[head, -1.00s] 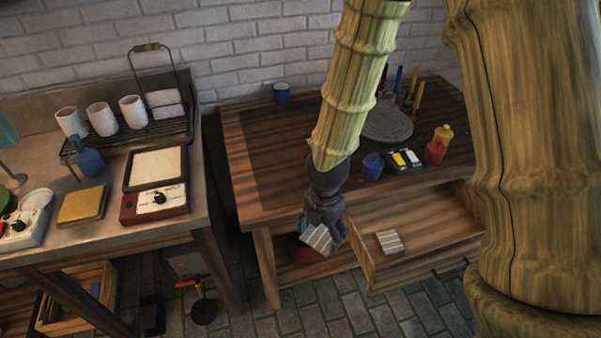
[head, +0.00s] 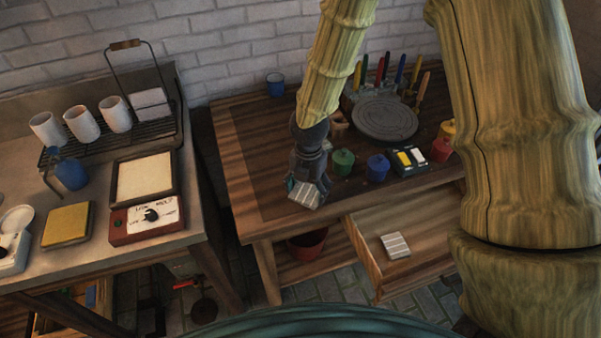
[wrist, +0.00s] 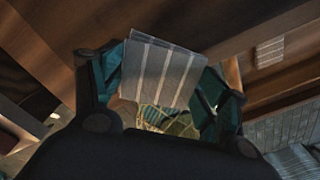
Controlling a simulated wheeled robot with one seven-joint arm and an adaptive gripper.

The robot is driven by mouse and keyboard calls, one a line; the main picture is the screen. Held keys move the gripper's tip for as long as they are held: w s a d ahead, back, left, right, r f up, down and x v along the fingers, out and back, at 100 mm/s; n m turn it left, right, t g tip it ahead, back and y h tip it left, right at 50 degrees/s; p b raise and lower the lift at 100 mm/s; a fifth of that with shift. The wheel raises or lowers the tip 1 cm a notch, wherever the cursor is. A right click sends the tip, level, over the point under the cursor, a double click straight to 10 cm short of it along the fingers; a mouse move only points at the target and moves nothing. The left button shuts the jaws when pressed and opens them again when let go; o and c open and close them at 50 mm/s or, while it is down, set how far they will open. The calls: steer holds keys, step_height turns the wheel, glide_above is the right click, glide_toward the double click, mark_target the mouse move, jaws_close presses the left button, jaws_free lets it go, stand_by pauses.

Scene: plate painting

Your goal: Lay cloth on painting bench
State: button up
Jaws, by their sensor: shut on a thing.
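A folded grey cloth with pale stripes (head: 304,194) is held in my gripper (head: 309,188). In the wrist view the cloth (wrist: 163,72) lies between the two teal fingers of my gripper (wrist: 165,90), which are shut on it. In the head view the gripper is over the front edge of the wooden painting bench (head: 245,160), at its left half. I cannot tell how high above the top the cloth is. A second striped cloth (head: 396,245) lies in the open drawer (head: 372,232) below; it also shows in the wrist view (wrist: 270,52).
Green (head: 342,161), blue (head: 377,167) and red (head: 441,149) paint pots stand right of my gripper, with a palette box (head: 410,160). A round grey turntable (head: 385,118) and several upright tools are behind. The bench's left part is clear. A side counter (head: 190,215) stands left.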

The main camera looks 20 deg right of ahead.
steer(key=w, duration=0.2)
steer(key=w+p, duration=0.1)
steer(key=w, duration=0.2)
steer(key=w+p, duration=0.1)
steer(key=w, duration=0.2)
steer(key=shift+d+f, duration=0.4)
steer(key=shift+f+p, duration=0.6)
steer(key=shift+f, duration=1.1)
steer(key=shift+f, duration=0.15)
steer(key=o, duration=1)
steer(key=shift+c, duration=0.2)
step_height(320, 180, up, 12)
steer(key=b, duration=0.2)
steer(key=shift+b, duration=0.4)
